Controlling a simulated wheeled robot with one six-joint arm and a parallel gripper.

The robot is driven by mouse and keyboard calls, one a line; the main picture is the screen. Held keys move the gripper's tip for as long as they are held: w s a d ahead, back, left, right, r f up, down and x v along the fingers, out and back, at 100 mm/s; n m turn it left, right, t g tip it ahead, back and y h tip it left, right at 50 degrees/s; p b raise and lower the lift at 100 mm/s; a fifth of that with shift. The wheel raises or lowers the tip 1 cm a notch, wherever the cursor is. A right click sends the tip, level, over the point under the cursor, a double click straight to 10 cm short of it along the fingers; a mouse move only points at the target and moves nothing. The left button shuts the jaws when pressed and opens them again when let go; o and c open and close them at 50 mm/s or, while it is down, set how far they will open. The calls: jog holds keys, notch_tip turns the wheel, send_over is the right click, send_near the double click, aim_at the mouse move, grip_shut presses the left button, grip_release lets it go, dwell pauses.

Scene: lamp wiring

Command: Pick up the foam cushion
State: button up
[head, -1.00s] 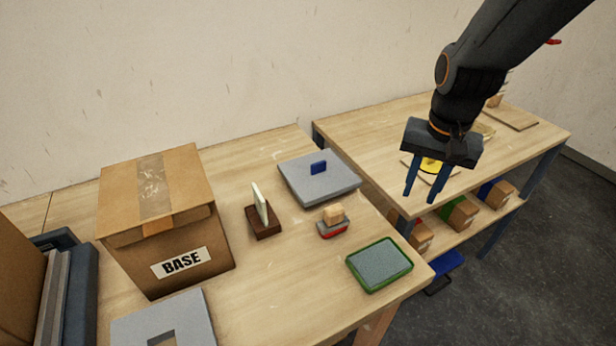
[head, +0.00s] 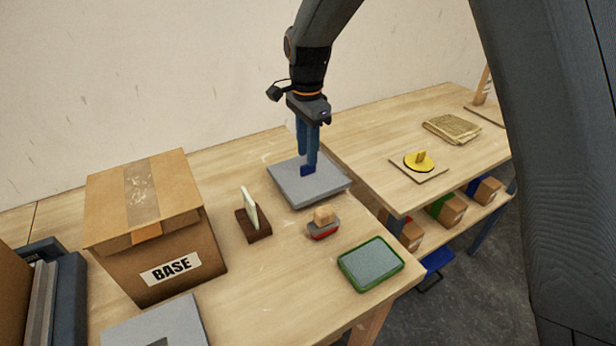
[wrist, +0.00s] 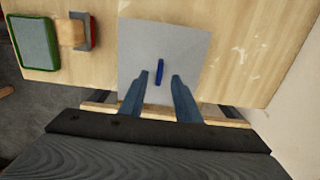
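The foam cushion (head: 290,190) appears to be the flat grey square slab with a small upright blue tab (head: 307,170) on top. It lies on the near table, towards the back right. My gripper (head: 308,163) is above the cushion with its blue fingers pointing down. In the wrist view my gripper (wrist: 160,76) is open, with empty space between its fingers. The blue tab (wrist: 159,68) shows in line with that gap, and the grey cushion (wrist: 185,38) lies below. In the head view the fingers overlap the tab; contact cannot be told.
A red-based block (head: 323,228), a dark wooden holder with a pale plate (head: 254,225) and a green-rimmed tray (head: 370,264) stand nearby. A BASE carton (head: 165,262) and a grey slab with a cutout (head: 150,325) are on the left. A second table (head: 365,150) adjoins behind.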

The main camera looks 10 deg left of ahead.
aim_at(308, 176)
jog(key=shift+f+p, duration=0.65)
jog(key=shift+f, duration=1.3)
jog(key=shift+c, duration=0.5)
grip_shut()
